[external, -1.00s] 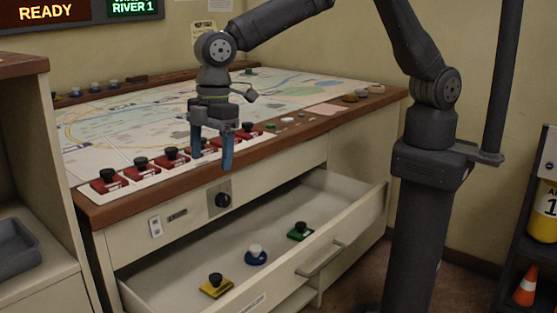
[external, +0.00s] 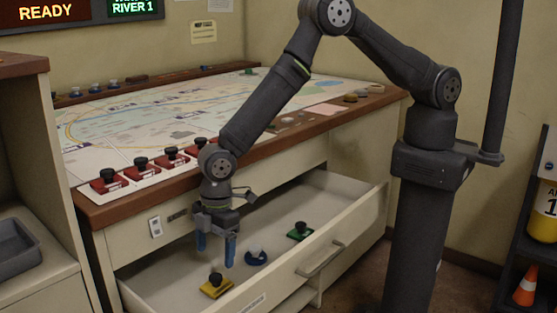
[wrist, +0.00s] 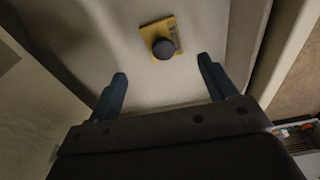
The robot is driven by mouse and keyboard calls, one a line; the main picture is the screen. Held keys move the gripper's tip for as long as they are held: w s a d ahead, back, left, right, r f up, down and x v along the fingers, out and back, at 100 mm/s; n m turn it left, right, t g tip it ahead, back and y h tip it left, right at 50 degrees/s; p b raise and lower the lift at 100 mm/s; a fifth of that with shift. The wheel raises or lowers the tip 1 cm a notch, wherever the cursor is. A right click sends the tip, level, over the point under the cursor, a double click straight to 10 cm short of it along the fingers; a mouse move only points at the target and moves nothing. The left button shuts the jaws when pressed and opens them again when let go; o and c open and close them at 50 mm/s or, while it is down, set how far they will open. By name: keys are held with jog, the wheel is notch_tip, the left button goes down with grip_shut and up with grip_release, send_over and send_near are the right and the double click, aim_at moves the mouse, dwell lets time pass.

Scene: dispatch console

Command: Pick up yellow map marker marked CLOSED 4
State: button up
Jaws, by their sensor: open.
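The yellow map marker (external: 216,287) is a square yellow base with a round knob, lying in the open drawer near its front wall. The knob looks dark in the wrist view, where the marker (wrist: 175,28) lies beyond the fingertips; its lettering is too small to read. My gripper (external: 216,252) points down into the drawer, above and slightly behind the yellow marker. Its blue fingers are apart with nothing between them. In the wrist view my gripper (wrist: 162,70) is open, and the marker is clear of both fingers.
A blue round marker (external: 256,258) and a green marker (external: 300,232) lie farther right in the drawer (external: 322,200). Red markers (external: 108,182) stand along the map table's front edge, above the drawer. The drawer's front wall is close to the yellow marker.

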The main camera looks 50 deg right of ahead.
aim_at(216, 277)
jog(key=shift+s+a+f, duration=0.1)
jog(key=shift+a+f, duration=0.1)
jog(key=shift+f, duration=1.1)
jog(key=shift+s+a+f, duration=0.1)
jog(key=shift+a+f, duration=0.05)
jog(key=shift+f, duration=1.1)
jog(key=shift+s+a+f, duration=0.1)
jog(key=shift+a+f, duration=0.1)
jog(key=shift+f, duration=1.1)
jog(key=c, duration=1.1)
